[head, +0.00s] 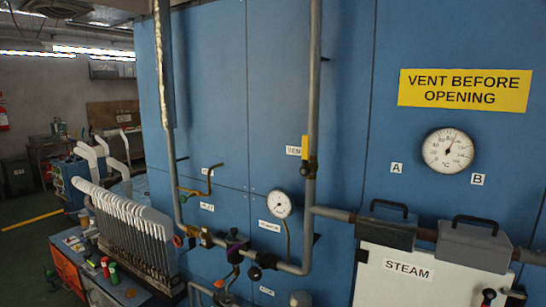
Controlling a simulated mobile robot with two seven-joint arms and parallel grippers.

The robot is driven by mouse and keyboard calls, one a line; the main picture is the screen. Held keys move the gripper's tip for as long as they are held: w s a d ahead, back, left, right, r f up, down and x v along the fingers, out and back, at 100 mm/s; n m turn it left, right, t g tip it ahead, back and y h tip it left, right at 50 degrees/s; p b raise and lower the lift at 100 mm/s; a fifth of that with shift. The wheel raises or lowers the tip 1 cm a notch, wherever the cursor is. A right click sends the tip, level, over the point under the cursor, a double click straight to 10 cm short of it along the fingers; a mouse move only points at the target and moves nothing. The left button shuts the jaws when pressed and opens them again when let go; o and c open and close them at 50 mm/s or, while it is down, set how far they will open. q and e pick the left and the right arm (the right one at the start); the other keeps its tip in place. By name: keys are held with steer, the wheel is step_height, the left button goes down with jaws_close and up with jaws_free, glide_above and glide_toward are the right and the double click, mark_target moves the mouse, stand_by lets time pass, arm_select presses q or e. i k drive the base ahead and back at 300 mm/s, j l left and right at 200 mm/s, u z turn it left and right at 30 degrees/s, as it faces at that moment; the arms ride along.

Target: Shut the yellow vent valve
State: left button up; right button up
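The yellow vent valve handle (306,145) sits on a grey vertical pipe (313,85) at the middle of the head view. The handle stands upright, in line with the pipe. A dark valve body (309,169) is just below it. A white label (293,151) starting with "VEN" is to its left, its right end hidden by the valve. Neither of my grippers shows in the head view.
A small gauge (279,204) is below left of the vent valve. A steam door (407,273) is at right. A rack of white boards (133,229) stands at left.

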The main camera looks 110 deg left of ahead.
mark_target(305, 169)
steer(key=u, duration=3.4)
steer(key=i+j, duration=0.15)
steer(key=j, duration=0.2)
steer(key=i+j+z, duration=0.1)
steer(key=j, duration=0.25)
steer(key=i+j, duration=0.25)
steer(key=j, duration=0.15)
steer(key=i+j+z, duration=0.1)
steer(key=j, duration=0.25)
steer(key=i+j+z, duration=0.1)
steer(key=j, duration=0.3)
steer(key=i+j, duration=0.2)
steer(key=j, duration=0.15)
